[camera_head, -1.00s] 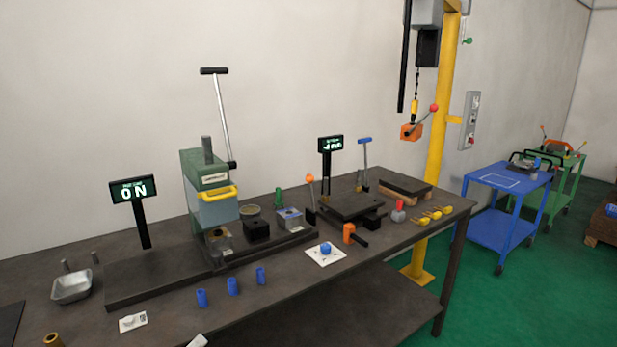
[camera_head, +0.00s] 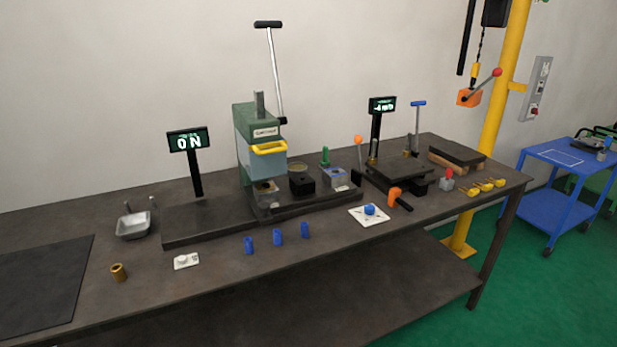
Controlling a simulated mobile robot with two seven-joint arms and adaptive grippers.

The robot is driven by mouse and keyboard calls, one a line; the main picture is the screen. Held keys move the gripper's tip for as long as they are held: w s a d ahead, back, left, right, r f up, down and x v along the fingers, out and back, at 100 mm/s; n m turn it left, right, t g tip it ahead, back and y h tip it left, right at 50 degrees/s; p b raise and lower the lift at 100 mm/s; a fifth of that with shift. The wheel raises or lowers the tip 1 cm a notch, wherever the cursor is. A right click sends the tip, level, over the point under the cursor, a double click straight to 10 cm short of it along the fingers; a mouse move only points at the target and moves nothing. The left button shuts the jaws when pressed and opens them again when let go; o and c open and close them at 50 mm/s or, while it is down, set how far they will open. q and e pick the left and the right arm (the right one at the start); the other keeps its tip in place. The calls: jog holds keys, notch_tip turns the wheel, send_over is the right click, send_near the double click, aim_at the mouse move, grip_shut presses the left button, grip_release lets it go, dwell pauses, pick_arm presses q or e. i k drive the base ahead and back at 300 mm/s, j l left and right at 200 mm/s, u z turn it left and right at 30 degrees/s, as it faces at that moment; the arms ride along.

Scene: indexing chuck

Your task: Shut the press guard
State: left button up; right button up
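The green press (camera_head: 257,118) stands on a dark base plate on the workbench, left of the picture's middle. Its guard (camera_head: 262,166) is a bluish see-through panel with a yellow handle (camera_head: 270,148) along its top edge. The guard covers the upper front of the press; the space under its lower edge is uncovered, and a small block with a brass-coloured part (camera_head: 265,188) shows there. A long lever with a black grip (camera_head: 268,24) rises at the press's right. Neither of my grippers is in view.
A display reading "ON" (camera_head: 188,140) stands left of the press. Several blue cylinders (camera_head: 277,237), a white card with a blue knob (camera_head: 369,214) and a metal tray (camera_head: 134,225) lie on the bench (camera_head: 330,240). A hoist handle (camera_head: 469,97) hangs at right.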

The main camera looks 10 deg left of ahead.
aim_at(261, 161)
jog(key=i+l, duration=0.15)
jog(key=l, duration=0.2)
jog(key=i+l, duration=0.15)
jog(key=l, duration=0.25)
jog(key=i+l, duration=0.2)
jog(key=l, duration=0.15)
jog(key=i+l+u, duration=0.1)
jog(key=i+l, duration=0.15)
jog(key=j, duration=0.45)
jog(key=i, duration=0.05)
